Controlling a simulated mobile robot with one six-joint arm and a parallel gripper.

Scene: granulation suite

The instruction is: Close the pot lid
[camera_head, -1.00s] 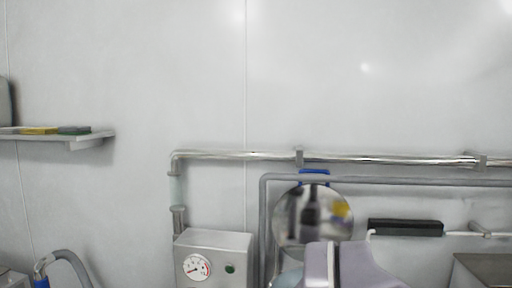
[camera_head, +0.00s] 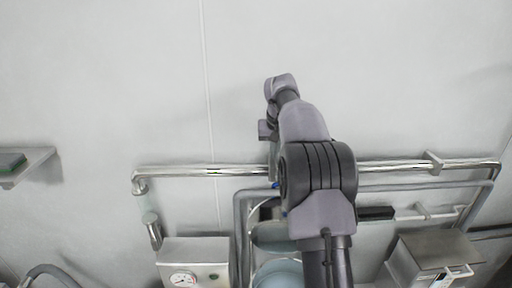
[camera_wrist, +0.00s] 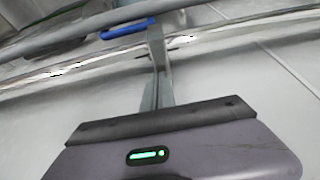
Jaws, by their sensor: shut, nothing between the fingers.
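The pot lid (camera_head: 256,213) stands raised, mostly hidden behind my arm in the head view. A bit of its blue handle (camera_head: 275,185) shows at its top edge. The rounded pale-blue pot (camera_head: 280,274) is at the bottom of the head view, partly hidden by my arm. My gripper (camera_head: 273,176) points down beside the blue handle and is shut and empty. In the wrist view my gripper's fingertips (camera_wrist: 154,30) are close to the right end of the blue handle (camera_wrist: 128,28); whether they touch I cannot tell.
A shiny wall pipe (camera_head: 215,170) and a grey tube frame (camera_head: 238,235) run close around the lid. A gauge box (camera_head: 195,255) stands to the left and a metal box (camera_head: 435,260) to the right. A shelf (camera_head: 25,165) is at far left. The upper wall is clear.

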